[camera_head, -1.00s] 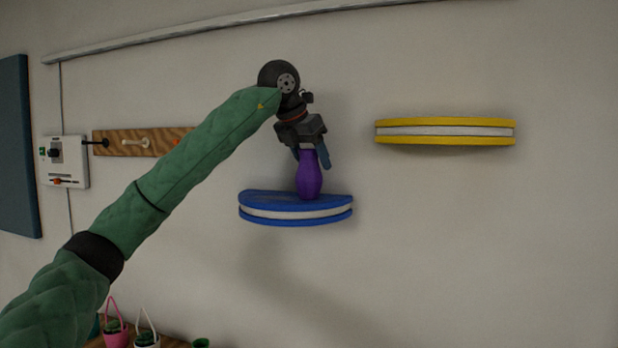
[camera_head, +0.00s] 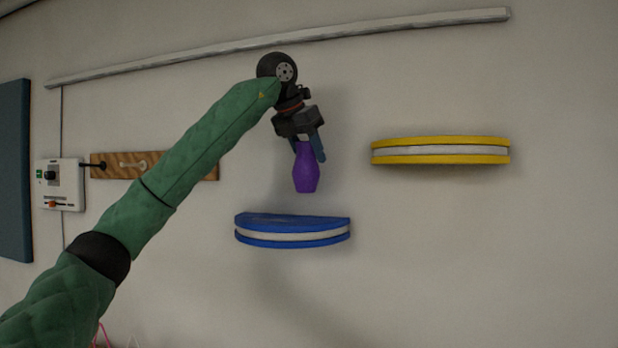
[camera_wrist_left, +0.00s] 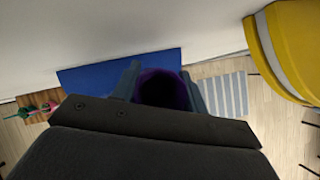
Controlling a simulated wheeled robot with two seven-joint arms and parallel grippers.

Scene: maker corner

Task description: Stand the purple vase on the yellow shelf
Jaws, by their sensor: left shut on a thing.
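The purple vase (camera_head: 305,172) hangs upright in my left gripper (camera_head: 309,150), above the blue shelf with a clear gap under it. The gripper is shut on the vase's upper part. In the left wrist view the vase (camera_wrist_left: 161,90) sits between the two fingers, its dark opening facing the camera. The yellow shelf (camera_head: 441,143) is on the wall to the right, its top a little above the vase's bottom. It also shows at the upper right of the left wrist view (camera_wrist_left: 292,40). Its top surface is hidden in the head view. My right gripper is in neither view.
The blue shelf (camera_head: 292,238) is below the vase and looks empty. A wooden peg rail (camera_head: 205,172) and a white control box (camera_head: 58,185) are on the wall at left. A pale rail (camera_head: 400,27) runs above. The wall between the shelves is bare.

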